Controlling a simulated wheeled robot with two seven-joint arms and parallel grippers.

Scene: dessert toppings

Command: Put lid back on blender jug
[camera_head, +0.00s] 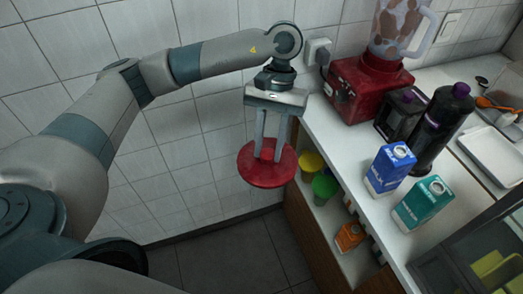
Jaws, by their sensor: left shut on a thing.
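My left gripper (269,146) is shut on a round red lid (251,172) and holds it in the air, left of the counter's edge. The blender's red base (362,88) stands at the back of the counter, to the right of the gripper. The clear blender jug (400,25) sits on the base, with brown patches inside and a pale handle. The top of the jug is cut off by the frame's upper edge. My right gripper is not in view.
Blue (388,168) and teal (422,204) cartons and dark bottles with purple caps (441,125) stand on the white counter (345,150). A white tray (492,156) is at right. Yellow and green cups sit on a shelf below. Tiled wall stands behind my arm.

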